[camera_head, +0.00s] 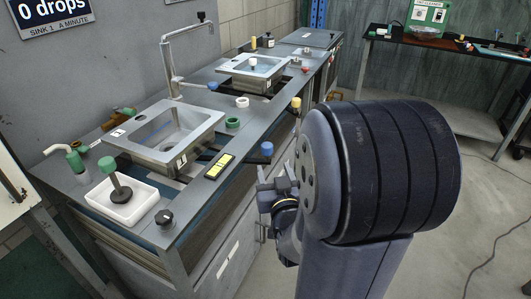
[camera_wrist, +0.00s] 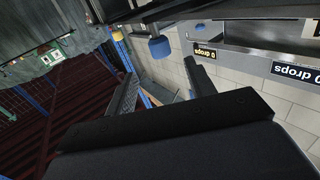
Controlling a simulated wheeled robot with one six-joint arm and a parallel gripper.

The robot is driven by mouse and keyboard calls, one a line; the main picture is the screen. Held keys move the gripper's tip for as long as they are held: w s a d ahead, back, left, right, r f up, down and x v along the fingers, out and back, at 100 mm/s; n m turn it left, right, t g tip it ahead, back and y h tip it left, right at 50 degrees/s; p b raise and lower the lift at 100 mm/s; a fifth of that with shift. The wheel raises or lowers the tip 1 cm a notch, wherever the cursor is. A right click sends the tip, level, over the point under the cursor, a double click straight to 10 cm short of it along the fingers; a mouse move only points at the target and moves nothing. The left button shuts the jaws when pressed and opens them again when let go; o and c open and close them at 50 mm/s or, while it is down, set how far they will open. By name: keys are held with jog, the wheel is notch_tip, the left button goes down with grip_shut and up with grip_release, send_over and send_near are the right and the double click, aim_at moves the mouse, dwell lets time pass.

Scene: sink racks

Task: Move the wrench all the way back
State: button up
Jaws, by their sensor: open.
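I cannot make out a plain wrench shape for certain in either view. A handle with a blue round end (camera_head: 266,149) sticks out at the counter's front edge, beside the near sink; I cannot tell whether it is the wrench. In the wrist view a blue cylindrical end (camera_wrist: 161,48) on a dark bar shows just beyond the fingers, and looks like the same part. My gripper (camera_head: 272,186) is open and empty, in front of the counter and below the blue end, apart from it. It also shows in the wrist view (camera_wrist: 162,80), with its fingers spread.
The near sink (camera_head: 165,132) sits in the grey counter, with a second sink (camera_head: 253,66) behind it. A white tray (camera_head: 122,203) holds a green-topped plunger-like thing. A yellow-marked bar (camera_head: 219,166) lies by the front edge. A faucet pipe (camera_head: 175,62) rises behind.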

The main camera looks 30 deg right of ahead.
aim_at(268, 152)
jog(key=p+x, duration=0.1)
jog(key=x, duration=0.9)
jog(key=shift+w+d, duration=0.1)
jog(key=shift+w, duration=0.2)
grip_shut()
